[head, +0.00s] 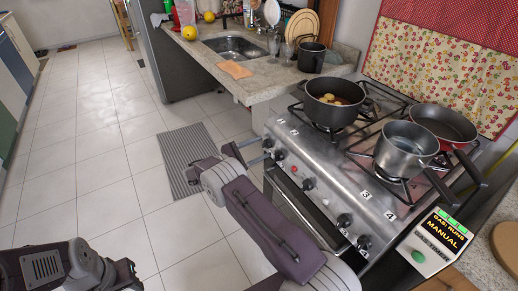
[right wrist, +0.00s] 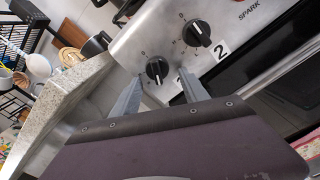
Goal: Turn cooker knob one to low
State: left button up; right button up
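The stove (head: 325,200) stands at the right with a row of black knobs on its steel front panel. Knob one (head: 268,142) is at the panel's far end; it also shows in the right wrist view (right wrist: 157,71). Its exact setting is too small to read. My right gripper (head: 256,157) is at this knob. In the right wrist view its two fingers (right wrist: 160,80) are spread, one to each side of the knob, with a gap visible to it. Label 1 is partly hidden by a finger. Only links of my left arm show at lower left; its gripper is out of view.
Knob two (right wrist: 197,33) sits close beside. A dark pot (head: 333,112), a steel saucepan (head: 403,150) and a frying pan (head: 443,123) stand on the burners. The stone counter (head: 275,85) edge is near the gripper. A gas timer (head: 435,241) reads manual.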

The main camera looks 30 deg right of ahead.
jog(key=a, duration=0.9)
jog(key=shift+s, duration=0.35)
